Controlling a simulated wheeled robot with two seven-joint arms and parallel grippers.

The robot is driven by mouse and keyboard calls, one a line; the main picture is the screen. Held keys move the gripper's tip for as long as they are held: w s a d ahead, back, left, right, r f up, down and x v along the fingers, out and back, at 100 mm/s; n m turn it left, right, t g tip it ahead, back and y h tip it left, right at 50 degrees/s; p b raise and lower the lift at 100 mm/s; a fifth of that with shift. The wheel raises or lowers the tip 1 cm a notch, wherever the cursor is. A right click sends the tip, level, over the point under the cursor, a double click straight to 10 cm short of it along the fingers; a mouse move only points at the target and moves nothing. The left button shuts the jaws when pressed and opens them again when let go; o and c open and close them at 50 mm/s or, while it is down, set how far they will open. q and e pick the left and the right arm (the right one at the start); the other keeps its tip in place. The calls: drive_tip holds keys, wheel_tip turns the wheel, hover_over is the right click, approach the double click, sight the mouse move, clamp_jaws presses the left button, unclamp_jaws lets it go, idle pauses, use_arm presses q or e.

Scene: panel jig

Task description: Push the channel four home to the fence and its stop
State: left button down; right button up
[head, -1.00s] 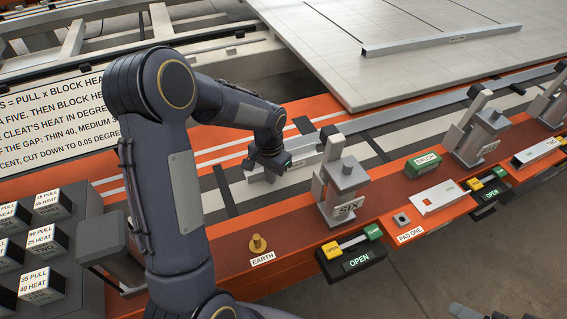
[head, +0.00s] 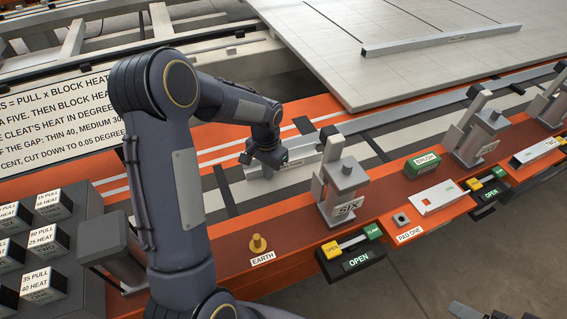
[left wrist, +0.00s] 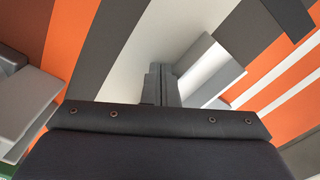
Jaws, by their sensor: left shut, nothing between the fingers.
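A pale metal channel (head: 299,164) with a small label lies on the grey-striped orange bed in the head view, just behind the clamp marked SIX (head: 344,190). In the left wrist view a pale, box-edged piece (left wrist: 208,72), likely this channel, is right beside the fingers. My left gripper (head: 266,160) is low at the channel's left part; its fingers (left wrist: 160,84) are shut with nothing between them. I cannot tell whether they touch the channel. The gripper and forearm hide part of the channel. A long grey rail (head: 420,104), perhaps the fence, runs along the bed's far side. I cannot make out the stop.
Clamps stand along the near edge, with OPEN/CLAMP switches (head: 352,247) in front. A brass EARTH stud (head: 257,244), green BRUSH block (head: 423,166) and weight blocks (head: 40,240) are nearby. A large pale panel (head: 440,75) lies behind. A dark part at the bottom right edge is unclear.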

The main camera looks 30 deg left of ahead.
use_arm(q)
drive_tip(key=shift+w+a, duration=0.2)
drive_tip(key=shift+w, duration=0.05)
drive_tip(key=shift+s, duration=0.1)
idle(0.3)
drive_tip(key=shift+s+d, duration=0.6)
drive_tip(key=shift+d, duration=0.15)
wheel_tip(320, 180, up, 8)
drive_tip(key=p, duration=0.5)
idle(0.6)
drive_tip(key=s+d+r+n+t+h, duration=0.2)
drive_tip(key=s+d+r+t, duration=0.1)
drive_tip(key=s+r, duration=0.75)
drive_tip(key=s+d+r+n+t+h, duration=0.1)
drive_tip(key=s+d, duration=0.1)
drive_tip(key=s, duration=0.4)
drive_tip(key=s+d+r+n+t, duration=0.1)
drive_tip(key=s+d, duration=0.2)
drive_tip(key=s, duration=0.3)
drive_tip(key=shift+s+d+r+t+h, duration=0.3)
drive_tip(key=shift+s+r+h, duration=0.05)
drive_tip(key=shift+h, duration=0.05)
